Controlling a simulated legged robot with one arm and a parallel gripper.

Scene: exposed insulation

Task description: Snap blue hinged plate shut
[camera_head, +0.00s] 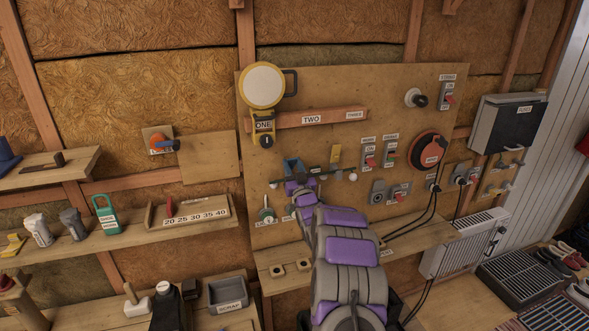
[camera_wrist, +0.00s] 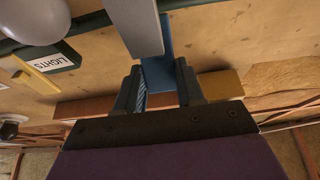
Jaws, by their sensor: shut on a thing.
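The blue hinged plate (camera_head: 293,166) is on the wooden board, left of a yellow tab. In the wrist view the blue plate (camera_wrist: 166,62) runs between my two fingers, with a grey piece (camera_wrist: 139,25) beside its upper part. My gripper (camera_head: 301,184) is at the plate in the head view, and my arm covers part of the area below it. In the wrist view my gripper (camera_wrist: 160,85) is shut on the blue plate. I cannot tell the plate's exact hinge angle.
A green bar (camera_head: 325,177) with white ball ends crosses close to my gripper. A yellow tab (camera_head: 335,155), several switches and a red round disc (camera_head: 426,149) lie to the right. A wooden shelf (camera_head: 420,236) runs below the board.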

